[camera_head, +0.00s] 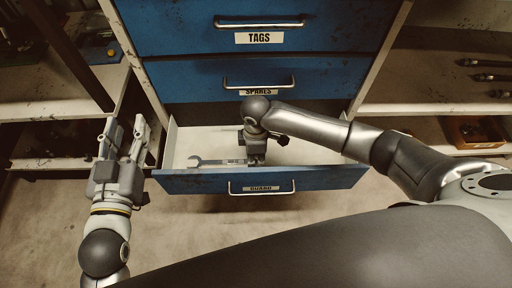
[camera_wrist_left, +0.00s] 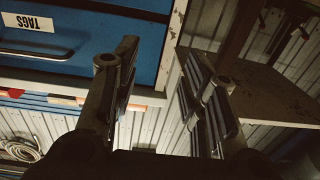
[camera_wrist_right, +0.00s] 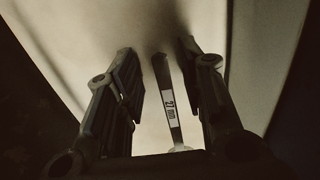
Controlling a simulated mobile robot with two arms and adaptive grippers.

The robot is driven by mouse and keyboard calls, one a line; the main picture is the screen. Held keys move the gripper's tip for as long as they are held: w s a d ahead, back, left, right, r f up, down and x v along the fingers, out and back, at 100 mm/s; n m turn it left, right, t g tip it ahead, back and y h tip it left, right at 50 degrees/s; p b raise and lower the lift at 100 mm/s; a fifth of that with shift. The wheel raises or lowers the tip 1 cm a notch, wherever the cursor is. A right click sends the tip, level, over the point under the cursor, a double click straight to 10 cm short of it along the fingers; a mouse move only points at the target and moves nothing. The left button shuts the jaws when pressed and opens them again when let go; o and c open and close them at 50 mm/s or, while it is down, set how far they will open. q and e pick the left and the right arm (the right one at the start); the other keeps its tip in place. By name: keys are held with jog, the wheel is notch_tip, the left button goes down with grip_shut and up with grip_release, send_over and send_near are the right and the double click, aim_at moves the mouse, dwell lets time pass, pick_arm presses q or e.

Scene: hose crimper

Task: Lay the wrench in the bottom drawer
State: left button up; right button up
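The wrench (camera_head: 212,161), grey and open-ended, lies in the open bottom drawer (camera_head: 330,180), labelled GUARD. In the right wrist view the wrench (camera_wrist_right: 168,100) shows a "21 mm" label and lies between the fingers, with gaps on both sides. My right gripper (camera_head: 256,162) points down into the drawer at the wrench's right part, open; it hides that part in the head view. My left gripper (camera_head: 124,125) is open and empty, left of the drawer; its fingers also show apart in the left wrist view (camera_wrist_left: 165,85).
Above are two shut blue drawers labelled TAGS (camera_head: 260,38) and SPARES (camera_head: 258,92). Shelves stand on both sides; the right one holds an orange-brown bin (camera_head: 474,132) and dark rods (camera_head: 490,76). The floor (camera_head: 190,235) in front is clear.

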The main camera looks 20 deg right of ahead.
jog(key=shift+r, duration=0.9)
pick_arm(q)
jog(key=s+a+f+g+y+p, duration=0.3)
jog(key=s+a+f+g+p, duration=0.1)
jog(key=s+f+g, duration=0.7)
jog(key=shift+s+a+f, duration=0.55)
jog(key=shift+a+f, duration=0.15)
jog(key=shift+f, duration=1.15)
pick_arm(e)
notch_tip(320, 180, up, 11)
